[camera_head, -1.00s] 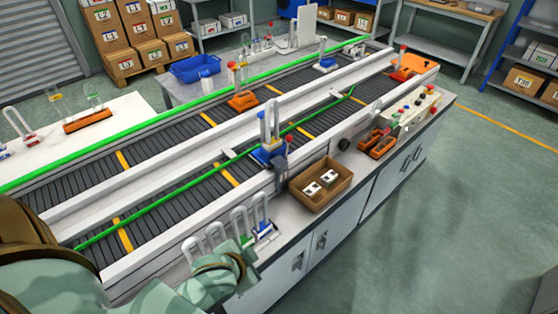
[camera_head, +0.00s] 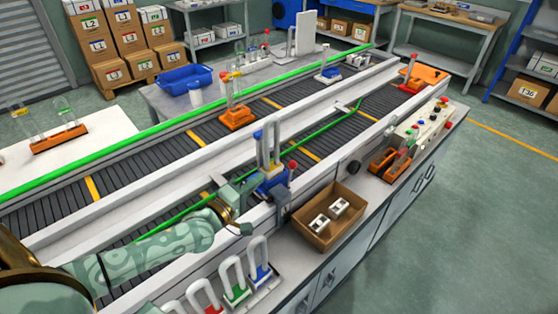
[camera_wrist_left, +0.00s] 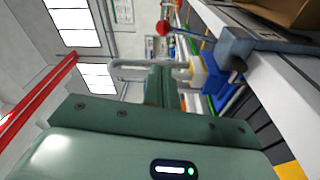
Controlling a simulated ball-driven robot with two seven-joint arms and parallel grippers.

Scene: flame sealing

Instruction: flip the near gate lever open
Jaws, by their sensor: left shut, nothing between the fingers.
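The near gate is a grey-blue bracket (camera_head: 282,197) on the conveyor's near rail. A red ball (camera_head: 292,165), apparently its lever knob, shows at its top; in the left wrist view the red ball (camera_wrist_left: 162,27) sits on a thin stem by the bracket (camera_wrist_left: 255,45). A blue carrier (camera_head: 270,184) with upright glass tubes stands on the belt beside the gate. My left gripper (camera_head: 250,184) is shut and empty, just left of the carrier and gate. Its fingers (camera_wrist_left: 165,85) in the left wrist view are apart from the red ball. Contact with the carrier is unclear.
A cardboard box (camera_head: 328,218) with white parts sits right of the gate on the counter. A rack of glass loops (camera_head: 240,285) stands below my left arm. Orange holders (camera_head: 392,163) and a control panel (camera_head: 425,125) are farther right. An orange carrier (camera_head: 236,117) stands on the far belt.

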